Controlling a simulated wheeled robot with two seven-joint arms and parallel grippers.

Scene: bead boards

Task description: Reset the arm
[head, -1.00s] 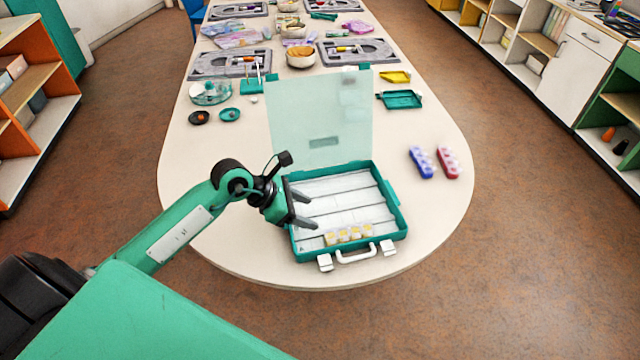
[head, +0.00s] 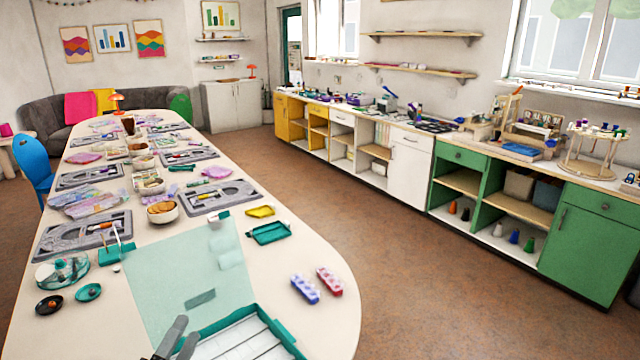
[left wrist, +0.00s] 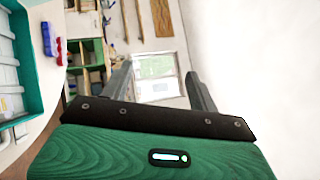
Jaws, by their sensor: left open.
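My left gripper (head: 178,342) shows at the bottom edge of the head view, by the left side of the open case. Its two grey fingers are apart, with nothing between them. In the left wrist view the fingers (left wrist: 162,85) are also apart and empty, pointing out toward the room. The teal case (head: 286,338) has white compartments and a raised translucent lid (head: 165,265). Its front part is cut off in the head view. Part of the case shows at the left edge of the wrist view (left wrist: 46,55). My right gripper is not in view.
Blue (head: 305,289) and red (head: 329,282) bead boxes stand right of the case. Grey boards (head: 80,236) and bowls fill the long table. Green cabinets (head: 590,235) line the right, with open floor between.

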